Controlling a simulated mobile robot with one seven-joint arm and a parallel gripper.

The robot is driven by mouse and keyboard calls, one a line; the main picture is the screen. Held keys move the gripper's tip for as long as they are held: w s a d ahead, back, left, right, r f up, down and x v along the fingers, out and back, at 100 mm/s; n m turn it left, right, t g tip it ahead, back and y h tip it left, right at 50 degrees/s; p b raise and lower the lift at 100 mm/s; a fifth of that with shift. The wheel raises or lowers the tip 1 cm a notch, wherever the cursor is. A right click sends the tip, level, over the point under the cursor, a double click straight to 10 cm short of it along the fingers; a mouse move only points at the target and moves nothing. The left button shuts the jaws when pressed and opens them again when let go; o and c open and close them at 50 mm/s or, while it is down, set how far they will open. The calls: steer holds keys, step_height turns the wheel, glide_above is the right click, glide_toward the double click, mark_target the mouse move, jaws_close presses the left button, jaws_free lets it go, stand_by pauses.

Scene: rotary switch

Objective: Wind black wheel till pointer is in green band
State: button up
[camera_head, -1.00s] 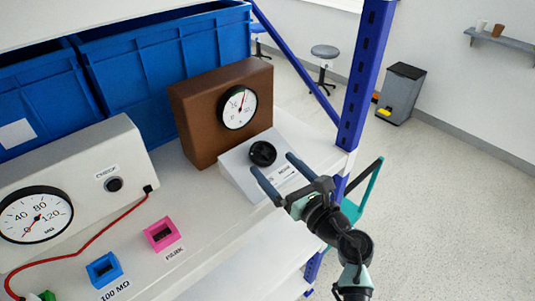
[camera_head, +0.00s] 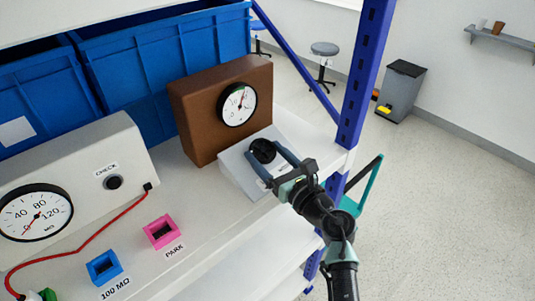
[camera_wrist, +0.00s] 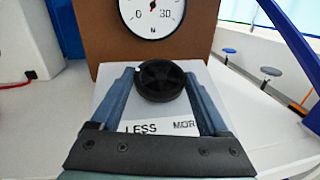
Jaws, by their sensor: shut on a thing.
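The black wheel (camera_head: 262,150) sits on a sloped pale box labelled LESS and MORE. It also shows in the wrist view (camera_wrist: 160,81). My gripper (camera_head: 265,153) reaches it from the front, with one finger on each side of the wheel's rim, shut on it. Behind stands a brown box (camera_head: 193,127) with a round white dial (camera_head: 238,104). Its red pointer leans up and slightly right in the head view. The wrist view cuts off the dial's top (camera_wrist: 153,12); I cannot make out the green band's limits clearly.
To the left are a grey console (camera_head: 125,150) with a gauge (camera_head: 34,213) and CHECK button, a red cable, a pink block (camera_head: 162,232) and a blue block (camera_head: 103,266). Blue bins (camera_head: 165,65) stand behind. A blue shelf post (camera_head: 366,75) rises close on the right.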

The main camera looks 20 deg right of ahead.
steer(key=shift+c, duration=0.8)
steer(key=shift+r, duration=0.1)
steer(key=shift+a+h+p, duration=0.1)
steer(key=shift+h+p, duration=0.2)
steer(key=shift+p, duration=0.25)
